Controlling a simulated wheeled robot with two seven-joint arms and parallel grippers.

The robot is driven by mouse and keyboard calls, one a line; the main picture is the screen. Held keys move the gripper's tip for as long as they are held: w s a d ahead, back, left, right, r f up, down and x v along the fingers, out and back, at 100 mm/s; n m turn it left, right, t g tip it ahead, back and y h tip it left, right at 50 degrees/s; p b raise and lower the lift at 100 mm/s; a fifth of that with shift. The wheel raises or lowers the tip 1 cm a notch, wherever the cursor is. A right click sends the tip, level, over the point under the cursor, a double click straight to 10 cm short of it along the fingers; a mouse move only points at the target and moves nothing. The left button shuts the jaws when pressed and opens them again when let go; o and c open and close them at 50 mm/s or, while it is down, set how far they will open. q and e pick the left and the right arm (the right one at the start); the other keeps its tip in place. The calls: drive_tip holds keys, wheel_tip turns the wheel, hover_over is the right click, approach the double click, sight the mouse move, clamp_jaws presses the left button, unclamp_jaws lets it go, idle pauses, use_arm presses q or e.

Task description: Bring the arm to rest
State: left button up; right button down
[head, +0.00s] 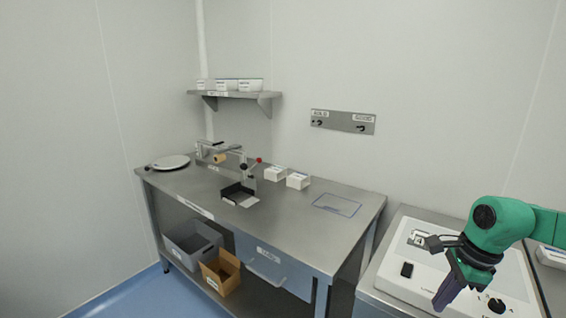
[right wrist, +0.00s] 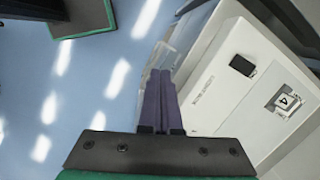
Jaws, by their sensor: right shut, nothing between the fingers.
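My right gripper (head: 449,289) hangs from the green arm at the right of the head view, pointing down in front of a white machine (head: 398,284) with a control panel. In the right wrist view its two purple fingers (right wrist: 160,85) lie side by side, shut, with nothing between them. The fingers show against the machine's edge and the blue floor; I cannot tell the exact gap to the machine. My left gripper is not in view.
A steel workbench (head: 285,225) stands left of the machine, with white boxes (head: 297,181), a lever fixture (head: 245,185) and a round plate (head: 170,162). Grey (head: 180,241) and brown (head: 211,281) bins sit below. A shelf (head: 236,95) is on the wall. Blue floor (right wrist: 80,100) is open.

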drive_tip(key=w+a+f+m+t+y, duration=0.4)
drive_tip(key=w+m+t, duration=0.3)
drive_tip(key=m+t, duration=0.7)
drive_tip(key=s+d+f+m+g+h, duration=0.2)
drive_tip(key=s+d+f+m+h, duration=0.15)
drive_tip(key=m, duration=0.75)
drive_tip(key=s+d+f+m+g+h, duration=0.15)
drive_tip(key=f+m+h, duration=0.25)
drive_tip(key=m, duration=0.7)
drive_tip(key=s+a+f+m+g+y, duration=0.1)
drive_tip(key=s+a+f+m+g, duration=0.35)
drive_tip(key=s+m, duration=0.3)
drive_tip(key=s+a+f+m+g+y, duration=0.1)
drive_tip(key=s+a+f+m+g, duration=0.25)
drive_tip(key=s+a+m, duration=0.35)
drive_tip(key=s+d+f+n+g, duration=0.1)
drive_tip(key=s+f, duration=0.1)
drive_tip(key=f, duration=0.9)
drive_tip(key=s+f+g, duration=0.1)
drive_tip(key=s+f, duration=0.1)
drive_tip(key=f, duration=1)
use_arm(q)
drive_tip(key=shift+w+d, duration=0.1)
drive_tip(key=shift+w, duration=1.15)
use_arm(e)
drive_tip(key=s+d+f, duration=0.3)
drive_tip(key=s+f, duration=1.2)
drive_tip(key=s, duration=0.1)
drive_tip(key=shift+s+g, duration=0.25)
drive_tip(key=shift+g, duration=0.1)
